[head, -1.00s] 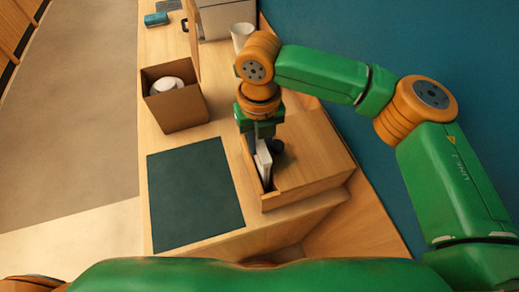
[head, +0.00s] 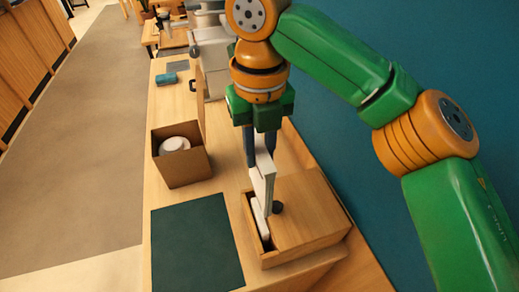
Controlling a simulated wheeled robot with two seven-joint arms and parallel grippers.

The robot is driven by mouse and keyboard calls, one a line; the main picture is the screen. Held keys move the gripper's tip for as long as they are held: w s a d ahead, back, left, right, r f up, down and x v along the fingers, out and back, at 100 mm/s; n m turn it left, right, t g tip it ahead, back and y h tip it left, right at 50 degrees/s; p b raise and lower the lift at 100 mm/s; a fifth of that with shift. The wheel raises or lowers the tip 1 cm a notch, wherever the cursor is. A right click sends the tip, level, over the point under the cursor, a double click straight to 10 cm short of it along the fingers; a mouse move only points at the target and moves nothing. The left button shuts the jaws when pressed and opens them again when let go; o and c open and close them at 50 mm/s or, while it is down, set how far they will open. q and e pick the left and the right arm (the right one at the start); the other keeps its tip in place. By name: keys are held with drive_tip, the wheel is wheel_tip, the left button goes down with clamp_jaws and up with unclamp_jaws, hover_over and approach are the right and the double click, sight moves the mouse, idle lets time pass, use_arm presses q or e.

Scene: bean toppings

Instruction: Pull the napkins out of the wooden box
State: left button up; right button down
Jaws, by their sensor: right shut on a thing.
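The wooden box (head: 310,238) stands on the counter at the lower middle right, with a wooden lid over its right part and a dark knob. Its left part is an open slot. My right gripper (head: 262,148) is above the slot, shut on white napkins (head: 263,183) that hang upright from its fingers. The lower end of the held napkins is at or just above the slot; I cannot tell whether it is clear of the box. More white napkins (head: 259,220) show inside the slot. My left gripper is not in view.
A dark mat (head: 197,243) lies left of the wooden box. Behind it stands an open brown box (head: 185,169) with white round dishes (head: 174,145). A teal item (head: 165,78) lies farther back. A blue wall (head: 345,130) borders the right side.

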wheel_tip(320, 180, up, 3)
drive_tip(key=p, duration=0.3)
drive_tip(key=shift+r, duration=3.75)
